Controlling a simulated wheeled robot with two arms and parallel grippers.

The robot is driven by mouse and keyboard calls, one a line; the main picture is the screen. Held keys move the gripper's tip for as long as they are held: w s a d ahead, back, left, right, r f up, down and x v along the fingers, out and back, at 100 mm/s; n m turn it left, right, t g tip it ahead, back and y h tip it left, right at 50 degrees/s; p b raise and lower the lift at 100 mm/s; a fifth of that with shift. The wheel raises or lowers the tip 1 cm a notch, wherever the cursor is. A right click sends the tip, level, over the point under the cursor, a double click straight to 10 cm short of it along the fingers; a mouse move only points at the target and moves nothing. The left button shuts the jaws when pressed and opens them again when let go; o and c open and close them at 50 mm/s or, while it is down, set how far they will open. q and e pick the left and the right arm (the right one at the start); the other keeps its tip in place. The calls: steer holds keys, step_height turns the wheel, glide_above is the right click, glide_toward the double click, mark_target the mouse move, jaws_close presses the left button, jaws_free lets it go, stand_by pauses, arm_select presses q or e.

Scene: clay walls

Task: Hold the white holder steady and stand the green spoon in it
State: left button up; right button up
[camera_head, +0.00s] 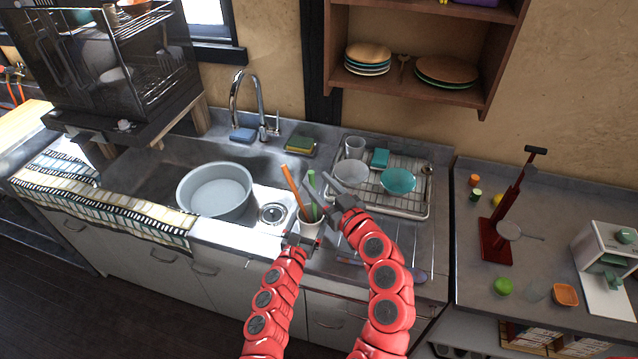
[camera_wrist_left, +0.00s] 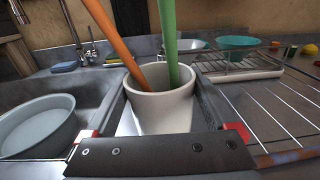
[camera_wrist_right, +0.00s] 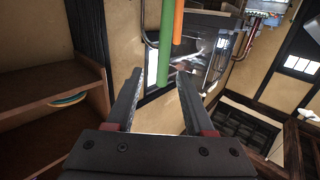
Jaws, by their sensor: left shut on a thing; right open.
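The white holder (camera_head: 309,228) stands upright on the counter at the sink's right edge, and in the left wrist view (camera_wrist_left: 160,110) it fills the middle. My left gripper (camera_head: 301,239) is shut on it, one finger on each side. The green spoon (camera_head: 312,182) stands in the holder, leaning slightly, with its handle up; its lower end is hidden inside. An orange utensil (camera_head: 293,186) leans left in the same holder. My right gripper (camera_head: 320,187) is open beside the green handle. In the right wrist view the green handle (camera_wrist_right: 165,45) shows just beyond the open fingertips, apparently not gripped.
A grey basin (camera_head: 216,190) sits in the sink to the left. A dish rack (camera_head: 405,207) with bowls and a cup is close on the right. A faucet (camera_head: 240,95) rises behind the sink. A wall shelf (camera_head: 480,98) with plates hangs above the rack.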

steer(key=v, duration=1.1)
steer(key=shift+s+d, duration=0.15)
steer(key=shift+s, duration=0.15)
arm_select(q)
steer(key=o, duration=1.5)
